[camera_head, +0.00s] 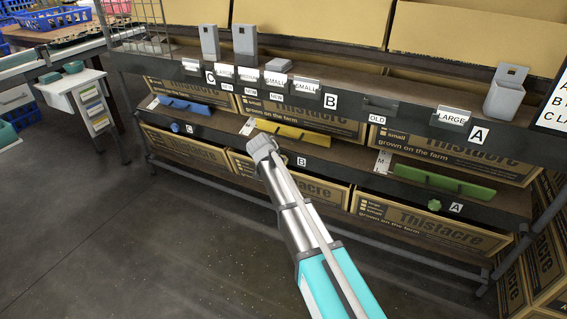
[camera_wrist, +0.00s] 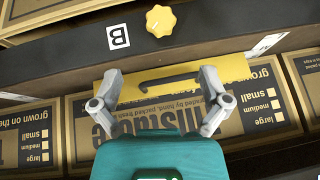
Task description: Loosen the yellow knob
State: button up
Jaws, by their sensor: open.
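The yellow knob (camera_wrist: 160,20) is a lobed star shape at the top of the wrist view, on the dark shelf edge next to an upside-down "B" label (camera_wrist: 118,36). The yellow plate (camera_wrist: 170,82), with a dark slot, lies below it in that view and on the lower shelf in the head view (camera_head: 292,133). My gripper (camera_wrist: 160,78) is open, its two fingers apart with nothing held. It stands apart from the knob in the wrist picture. In the head view my gripper (camera_head: 262,148) is in front of the shelf's middle, and I cannot make out the yellow knob.
A blue knob (camera_head: 175,127) and a green knob (camera_head: 434,205) sit on the same shelf edge, near a blue plate (camera_head: 186,105) and a green plate (camera_head: 443,182). Thistacre boxes (camera_head: 425,231) fill the shelves. The floor (camera_head: 140,250) in front is clear.

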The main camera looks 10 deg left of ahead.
jog(key=shift+b+x, duration=4.15)
jog(key=shift+x, duration=2.15)
jog(key=shift+c, duration=0.3)
